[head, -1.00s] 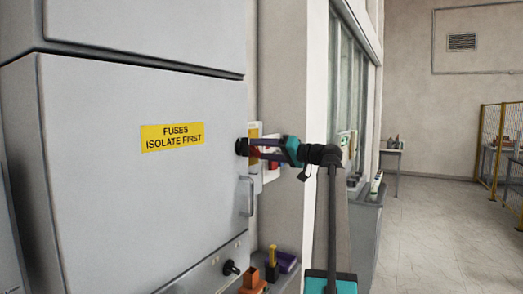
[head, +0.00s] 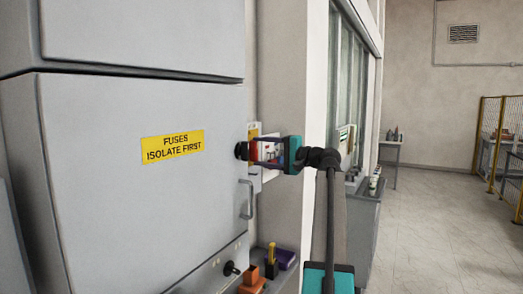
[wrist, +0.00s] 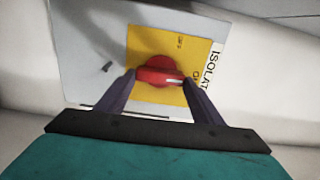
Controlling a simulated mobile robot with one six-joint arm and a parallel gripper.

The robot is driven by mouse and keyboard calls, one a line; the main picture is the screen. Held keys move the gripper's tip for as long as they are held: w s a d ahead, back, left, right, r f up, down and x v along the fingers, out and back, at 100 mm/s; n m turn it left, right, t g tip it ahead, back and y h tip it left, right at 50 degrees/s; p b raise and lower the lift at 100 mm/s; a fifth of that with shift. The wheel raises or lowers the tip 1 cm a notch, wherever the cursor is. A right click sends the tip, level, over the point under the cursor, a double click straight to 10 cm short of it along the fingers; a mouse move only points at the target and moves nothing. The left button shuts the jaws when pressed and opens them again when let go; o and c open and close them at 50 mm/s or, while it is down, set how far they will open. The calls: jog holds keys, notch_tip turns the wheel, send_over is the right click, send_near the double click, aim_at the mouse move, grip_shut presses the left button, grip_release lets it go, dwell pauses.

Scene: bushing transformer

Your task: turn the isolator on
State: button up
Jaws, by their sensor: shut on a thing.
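The isolator is a red rotary knob (wrist: 158,72) on a yellow plate (wrist: 180,45) on a pale grey box (wrist: 85,40). A white mark on the knob points to the right in the wrist view, towards small lettering that is partly hidden by a finger. A white label reading "ISOLAT..." (wrist: 214,66) runs along the plate's edge. My gripper (wrist: 160,76) is shut on the knob, one finger at each side. In the head view my gripper (head: 248,151) reaches past the cabinet's right edge to the wall-mounted isolator, whose front is mostly hidden there.
A large grey cabinet (head: 120,210) labelled "FUSES ISOLATE FIRST" stands left, with a handle (head: 246,199) below my gripper. Orange and purple bins (head: 285,258) sit lower down. Open floor (head: 430,225) lies to the right, before a yellow fence (head: 487,150).

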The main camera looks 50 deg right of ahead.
dwell(0.5)
jog(key=o, duration=1)
jog(key=shift+o, duration=0.2)
jog(key=shift+s, duration=0.1)
jog(key=b+v, duration=0.3)
jog(key=v, duration=1)
jog(key=shift+s, duration=0.3)
jog(key=shift+d+f, duration=0.1)
